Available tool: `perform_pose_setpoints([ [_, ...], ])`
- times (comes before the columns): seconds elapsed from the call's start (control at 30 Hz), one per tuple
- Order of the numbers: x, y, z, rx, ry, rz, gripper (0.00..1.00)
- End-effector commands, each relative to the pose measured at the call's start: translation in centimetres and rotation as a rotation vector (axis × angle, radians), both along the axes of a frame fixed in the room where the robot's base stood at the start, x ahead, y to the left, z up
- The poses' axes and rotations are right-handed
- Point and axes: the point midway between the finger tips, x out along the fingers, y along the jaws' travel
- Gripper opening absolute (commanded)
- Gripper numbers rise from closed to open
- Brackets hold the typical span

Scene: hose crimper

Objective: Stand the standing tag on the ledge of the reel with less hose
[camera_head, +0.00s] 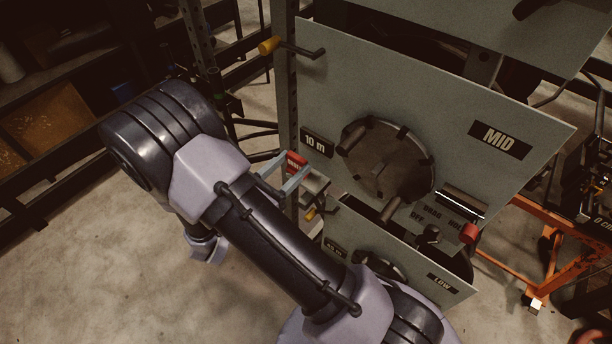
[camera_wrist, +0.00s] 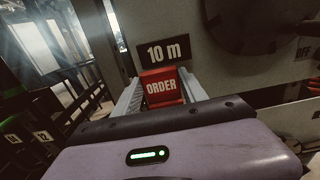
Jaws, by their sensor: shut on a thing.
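My gripper (camera_wrist: 161,88) is shut on the red standing tag (camera_wrist: 162,90), which reads ORDER and stands upright between the two grey fingers. The tag (camera_head: 296,160) shows as a small red patch in the head view, left of the MID panel (camera_head: 470,110). In the wrist view it is just below the black 10 m label (camera_wrist: 163,52). The MID reel (camera_head: 385,160) is a dark round disc beside its 10 m label. A lower reel (camera_head: 380,268) is mostly hidden behind my arm; its length label is unclear. I cannot tell whether the tag touches a ledge.
A grey ledge-like part (camera_head: 314,184) juts out below the MID label. A yellow-ended handle (camera_head: 269,46) sticks out at upper left. A red knob (camera_head: 469,233) is at the panel's lower right. An orange frame (camera_head: 560,265) stands at right. Floor at left is open.

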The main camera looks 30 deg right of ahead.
Motion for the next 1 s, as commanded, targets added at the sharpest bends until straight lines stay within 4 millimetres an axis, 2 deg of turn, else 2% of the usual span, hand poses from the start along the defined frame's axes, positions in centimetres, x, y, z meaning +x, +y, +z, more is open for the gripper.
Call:
perform_pose_setpoints([
  [0.03, -0.1, -1.3, -0.4, 0.001, 0.0, -0.005, 0.05],
  [0.1, 0.0, -2.6, -0.4, 0.0, -0.001, -0.003, 0.05],
  [0.2, 0.1, -3.3, -0.8, 0.0, 0.0, 0.0, 0.05],
  [0.4, 0.1, -3.3, -4.1, 0.0, 0.0, 0.001, 0.05],
  [0.73, 0.1, -3.3, -4.2, 0.0, -0.001, 0.001, 0.05],
  [0.77, 0.1, -3.3, -4.2, 0.0, -0.001, 0.001, 0.54],
  [0.87, 0.1, -3.3, -4.1, 0.0, -0.001, 0.001, 0.72],
  [1.0, 0.1, -3.3, -4.1, 0.0, -0.001, 0.001, 0.72],
])
